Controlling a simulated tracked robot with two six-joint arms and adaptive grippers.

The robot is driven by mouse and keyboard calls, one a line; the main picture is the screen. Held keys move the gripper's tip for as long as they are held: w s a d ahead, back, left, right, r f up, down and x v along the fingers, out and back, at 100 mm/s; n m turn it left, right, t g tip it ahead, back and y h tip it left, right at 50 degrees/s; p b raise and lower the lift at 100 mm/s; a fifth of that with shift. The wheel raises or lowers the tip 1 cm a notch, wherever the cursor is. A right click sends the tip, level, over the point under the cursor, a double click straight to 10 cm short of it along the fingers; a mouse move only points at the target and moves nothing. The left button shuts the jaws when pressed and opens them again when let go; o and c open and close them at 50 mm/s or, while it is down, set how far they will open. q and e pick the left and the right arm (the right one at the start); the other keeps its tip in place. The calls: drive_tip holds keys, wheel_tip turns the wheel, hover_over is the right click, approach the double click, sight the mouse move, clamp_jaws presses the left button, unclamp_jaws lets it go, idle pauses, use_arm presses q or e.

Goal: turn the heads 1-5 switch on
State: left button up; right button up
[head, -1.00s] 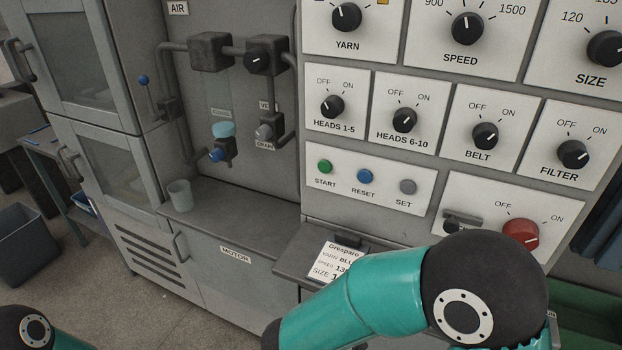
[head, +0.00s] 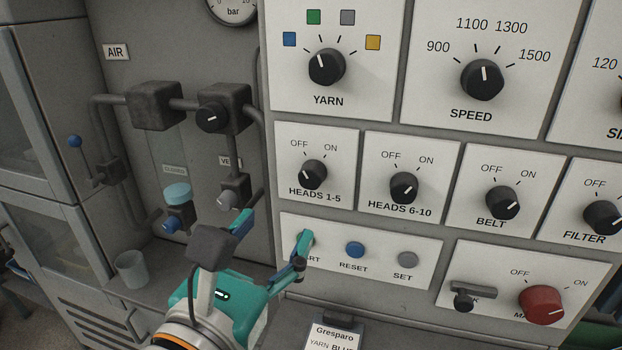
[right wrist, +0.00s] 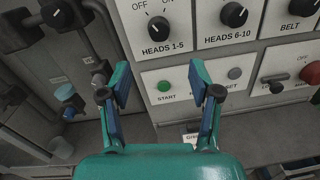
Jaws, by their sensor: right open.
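The heads 1-5 switch (head: 312,174) is a black round knob on a white plate, between OFF at upper left and ON at upper right. Its white mark sits on the left, OFF side of the knob. It also shows at the top of the right wrist view (right wrist: 159,28). My right gripper (head: 271,232) is open and empty, below and left of the switch and apart from it. In the right wrist view its spread fingers (right wrist: 160,85) stand below the switch. In the head view one finger partly covers the START label and button. My left gripper is not in view.
The heads 6-10 knob (head: 404,187) is close on the right. Below are the blue RESET button (head: 355,250) and grey SET button (head: 407,260); the green START button (right wrist: 163,86) shows between my fingers.

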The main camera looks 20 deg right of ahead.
sight(309, 181)
drive_tip(key=p+x, duration=0.1)
drive_tip(key=x, duration=1.1)
drive_tip(key=shift+w+p, duration=0.1)
drive_tip(key=shift+p, duration=0.3)
